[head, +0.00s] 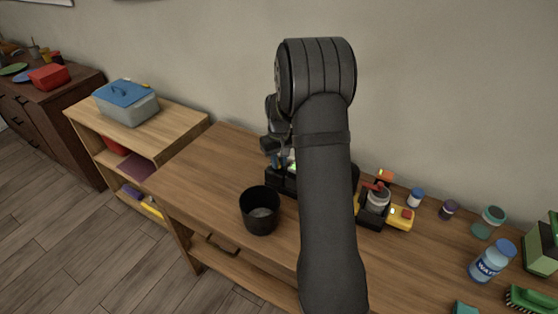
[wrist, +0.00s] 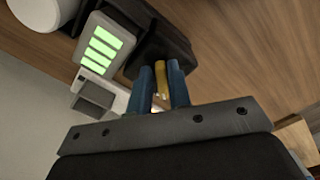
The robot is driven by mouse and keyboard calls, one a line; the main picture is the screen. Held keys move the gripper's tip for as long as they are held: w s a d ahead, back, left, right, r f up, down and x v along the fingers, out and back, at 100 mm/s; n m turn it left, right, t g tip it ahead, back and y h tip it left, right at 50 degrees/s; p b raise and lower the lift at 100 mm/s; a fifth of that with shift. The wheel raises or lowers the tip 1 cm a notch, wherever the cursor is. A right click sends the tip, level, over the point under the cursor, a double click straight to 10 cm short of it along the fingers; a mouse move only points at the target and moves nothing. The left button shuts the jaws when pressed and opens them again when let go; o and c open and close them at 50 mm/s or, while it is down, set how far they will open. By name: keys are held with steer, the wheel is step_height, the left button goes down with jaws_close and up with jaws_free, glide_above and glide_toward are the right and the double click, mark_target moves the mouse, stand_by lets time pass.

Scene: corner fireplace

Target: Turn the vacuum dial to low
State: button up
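The vacuum unit is a dark body (wrist: 163,45) with a light panel of green bars (wrist: 103,47), at the upper left of the wrist view. In the head view its black base (head: 284,183) is largely behind my arm. A narrow yellow piece (wrist: 160,76), which looks like the dial's handle, stands between the blue fingers of my gripper (wrist: 161,80). The fingers are close on both sides of it; whether they press on it I cannot tell. In the head view my gripper (head: 272,160) is at the unit, mostly hidden by my arm.
A black cup (head: 260,212) stands in front of the unit on the wooden table (head: 205,180). To the right are a yellow and black device (head: 398,217), small jars and a blue-labelled bottle (head: 491,260). The table's left part is clear.

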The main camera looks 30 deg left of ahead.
jaws_close()
steer(key=shift+a+m, duration=0.1)
steer(key=shift+m, duration=0.8)
steer(key=shift+o, duration=2.2)
jaws_free()
